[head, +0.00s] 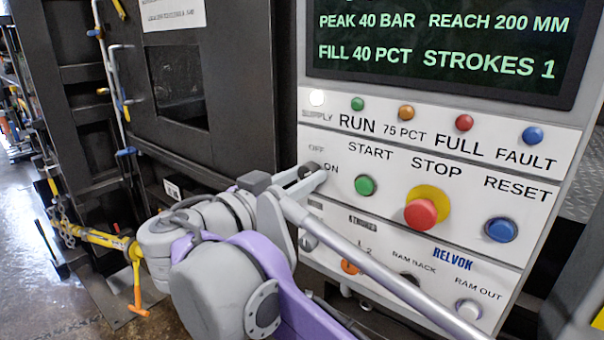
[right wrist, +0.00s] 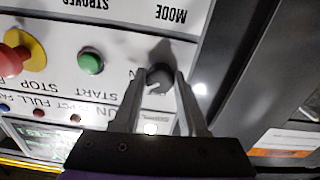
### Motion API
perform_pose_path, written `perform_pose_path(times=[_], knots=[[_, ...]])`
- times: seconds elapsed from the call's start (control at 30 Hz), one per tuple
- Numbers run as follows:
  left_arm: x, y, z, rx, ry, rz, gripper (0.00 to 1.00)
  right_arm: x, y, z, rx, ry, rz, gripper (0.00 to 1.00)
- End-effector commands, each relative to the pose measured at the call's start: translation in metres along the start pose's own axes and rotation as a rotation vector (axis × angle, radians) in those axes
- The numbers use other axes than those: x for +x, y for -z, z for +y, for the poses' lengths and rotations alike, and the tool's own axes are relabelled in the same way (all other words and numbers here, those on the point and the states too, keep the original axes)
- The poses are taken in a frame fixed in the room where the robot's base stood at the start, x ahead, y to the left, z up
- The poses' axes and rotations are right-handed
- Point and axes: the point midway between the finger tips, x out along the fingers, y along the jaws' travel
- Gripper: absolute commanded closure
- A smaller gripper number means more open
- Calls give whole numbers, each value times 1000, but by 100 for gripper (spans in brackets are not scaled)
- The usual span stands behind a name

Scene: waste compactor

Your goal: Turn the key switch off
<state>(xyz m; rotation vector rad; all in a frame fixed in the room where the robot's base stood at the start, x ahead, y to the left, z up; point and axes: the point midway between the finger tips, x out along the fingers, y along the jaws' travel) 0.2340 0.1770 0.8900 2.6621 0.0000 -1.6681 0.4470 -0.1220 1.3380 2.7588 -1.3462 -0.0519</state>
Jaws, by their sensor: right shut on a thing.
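The key switch is a small dark round knob (head: 309,169) at the left of the control panel, beside the OFF and ON labels. My right gripper (head: 316,179) reaches it from the lower left and hides part of it. In the right wrist view, where the panel is upside down, the dark knob (right wrist: 159,78) sits between the two grey fingertips of my right gripper (right wrist: 160,84), which is shut on it. I cannot tell which label the key points to. The white SUPPLY lamp (head: 317,98) looks lit. My left gripper is not in view.
The green START button (head: 365,185), red STOP button (head: 421,214) on its yellow collar and blue RESET button (head: 501,230) lie to the right of the key. A display (head: 445,45) is above. Ram controls sit below. A dark cabinet (head: 235,80) stands at the left.

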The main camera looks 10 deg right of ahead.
Motion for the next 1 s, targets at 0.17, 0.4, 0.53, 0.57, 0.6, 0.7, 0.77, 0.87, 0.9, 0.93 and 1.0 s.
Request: perform_pose_path(times=[0.17, 0.4, 0.53, 0.57, 0.6, 0.7, 0.77, 0.87, 0.9, 0.93, 1.0], knots=[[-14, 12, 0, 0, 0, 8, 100, 0, 3, 1, -119, -2, -1, 100], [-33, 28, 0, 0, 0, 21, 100, 0, 4, 1, -340, -2, 0, 100], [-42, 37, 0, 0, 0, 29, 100, 0, 4, 1, -464, -1, -1, 100], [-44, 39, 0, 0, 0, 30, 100, 0, 4, 1, -492, -1, -1, 100], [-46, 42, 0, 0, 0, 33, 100, 0, 4, 1, -530, -1, -1, 100], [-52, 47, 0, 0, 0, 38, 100, 0, 4, 1, -620, -1, -1, 100], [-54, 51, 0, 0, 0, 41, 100, 0, 4, 1, -670, -1, -1, 100], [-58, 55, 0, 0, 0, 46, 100, 0, 3, 1, -748, -1, -1, 100], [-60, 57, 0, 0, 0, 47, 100, 0, 3, 1, -777, -1, -1, 100], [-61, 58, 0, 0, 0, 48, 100, 0, 3, 1, -798, -1, 0, 100], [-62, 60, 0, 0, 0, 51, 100, 0, 3, 1, -840, -1, 0, 100]])
